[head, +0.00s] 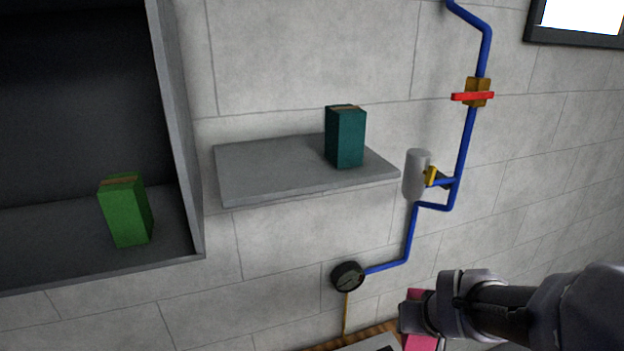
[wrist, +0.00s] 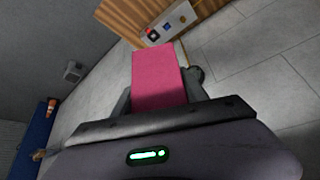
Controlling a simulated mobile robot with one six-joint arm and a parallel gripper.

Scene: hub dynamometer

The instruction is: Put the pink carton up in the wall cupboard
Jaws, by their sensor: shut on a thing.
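The pink carton (wrist: 158,78) is between the jaws of my gripper (wrist: 160,98) in the wrist view, and the gripper is shut on it. In the head view, the pink carton (head: 420,342) shows at the bottom right, partly hidden by my gripper (head: 418,318). The wall cupboard (head: 180,130) is an open dark grey box at the upper left of the head view. My gripper is low and well to the right of it. A green carton (head: 128,212) stands inside on the cupboard floor, near its right side.
A grey wall shelf (head: 270,172) right of the cupboard bears a teal carton (head: 346,138). Blue pipes (head: 464,145) with a red-handled valve (head: 473,96), a grey cylinder (head: 415,175) and a black gauge (head: 347,277) run along the wall. The cupboard floor left of the green carton is clear.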

